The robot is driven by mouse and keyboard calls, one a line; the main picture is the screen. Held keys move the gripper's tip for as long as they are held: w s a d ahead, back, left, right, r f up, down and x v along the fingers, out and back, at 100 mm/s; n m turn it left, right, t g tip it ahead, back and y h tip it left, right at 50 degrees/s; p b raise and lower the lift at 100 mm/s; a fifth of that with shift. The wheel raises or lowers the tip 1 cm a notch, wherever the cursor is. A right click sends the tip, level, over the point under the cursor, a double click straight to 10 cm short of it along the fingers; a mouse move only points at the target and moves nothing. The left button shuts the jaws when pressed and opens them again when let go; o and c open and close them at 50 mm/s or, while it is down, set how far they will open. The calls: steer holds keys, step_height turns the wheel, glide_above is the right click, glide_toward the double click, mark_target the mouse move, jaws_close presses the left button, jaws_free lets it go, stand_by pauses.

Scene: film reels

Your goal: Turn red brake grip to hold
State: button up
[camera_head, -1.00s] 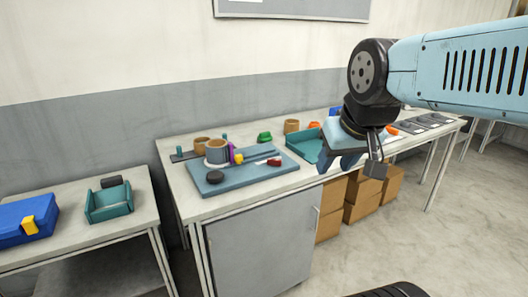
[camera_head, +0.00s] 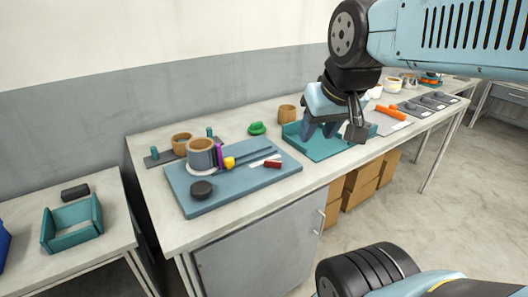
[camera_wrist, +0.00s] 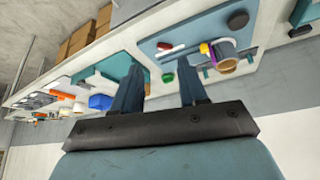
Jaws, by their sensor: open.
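The red brake grip (camera_head: 272,164) lies near the right end of the blue base board (camera_head: 215,196), beside a white strip (camera_head: 262,159). The board also bears a grey cup-like reel with a tan top (camera_head: 201,152), a purple piece (camera_head: 220,157), a yellow knob (camera_head: 229,163) and a black disc (camera_head: 202,189). My gripper (camera_head: 331,131) is open and empty, above the bench and to the right of the board, apart from the grip. In the wrist view the red grip (camera_wrist: 164,46) shows beyond and between the open fingers (camera_wrist: 158,75).
A teal tray (camera_head: 312,152) lies beneath my gripper. A green piece (camera_head: 257,128) and a tan cylinder (camera_head: 287,113) stand behind the board. An orange piece (camera_head: 391,113) lies to the right. A side table with a teal bin (camera_head: 72,240) stands left.

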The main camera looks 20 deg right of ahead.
steer(key=n+g, duration=0.6)
steer(key=n, duration=0.7)
glide_above(272, 161)
step_height(272, 161, down, 13)
step_height(272, 161, down, 13)
steer(key=shift+d+r, duration=0.15)
jaws_close()
